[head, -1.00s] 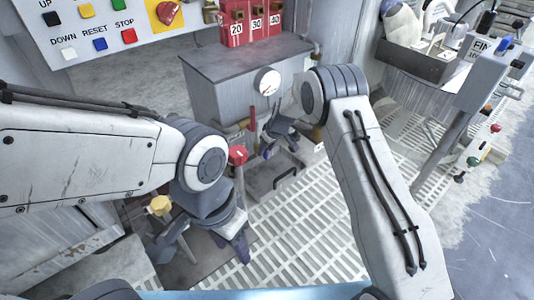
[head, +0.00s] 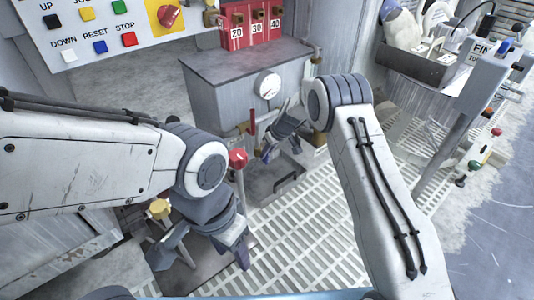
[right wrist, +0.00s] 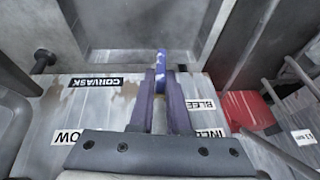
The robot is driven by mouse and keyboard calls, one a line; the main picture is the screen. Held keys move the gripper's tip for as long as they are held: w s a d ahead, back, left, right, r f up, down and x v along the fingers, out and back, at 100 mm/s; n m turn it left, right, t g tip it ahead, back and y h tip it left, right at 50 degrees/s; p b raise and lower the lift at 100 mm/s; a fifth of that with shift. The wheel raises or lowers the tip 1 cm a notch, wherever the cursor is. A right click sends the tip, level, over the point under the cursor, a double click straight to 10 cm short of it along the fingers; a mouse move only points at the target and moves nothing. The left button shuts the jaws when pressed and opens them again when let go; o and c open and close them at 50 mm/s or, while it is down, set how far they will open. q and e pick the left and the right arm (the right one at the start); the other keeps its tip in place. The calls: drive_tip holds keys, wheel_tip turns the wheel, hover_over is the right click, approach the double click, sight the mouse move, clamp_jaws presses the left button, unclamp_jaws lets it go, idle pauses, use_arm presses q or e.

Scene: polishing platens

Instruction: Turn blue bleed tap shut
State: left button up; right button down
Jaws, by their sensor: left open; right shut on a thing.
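The blue bleed tap (right wrist: 161,70) shows in the right wrist view as a thin blue handle between the fingertips of my right gripper (right wrist: 160,88). A partly covered label beginning "BLEE" is just right of the fingers. In the head view my right gripper (head: 267,151) is low in front of the grey cabinet, and its fingers largely hide the tap. My right gripper is shut on the tap.
A grey cabinet (head: 225,75) with a round gauge (head: 267,86) stands behind my right gripper. A red-topped post (head: 238,158) and a yellow knob (head: 159,208) are near my left gripper. A red part (right wrist: 247,110) lies right of the tap.

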drive_tip(key=g+y, duration=0.1)
drive_tip(key=d+g+y, duration=0.1)
drive_tip(key=m+y+b, duration=0.1)
drive_tip(key=y, duration=0.1)
drive_tip(key=shift+w+d+f+g, duration=0.2)
drive_tip(key=shift+w+f+g, duration=0.1)
drive_tip(key=shift+w+g, duration=0.1)
drive_tip(key=shift+r, duration=0.1)
idle(0.3)
drive_tip(key=c, duration=0.9)
unclamp_jaws()
drive_tip(key=shift+a, duration=0.1)
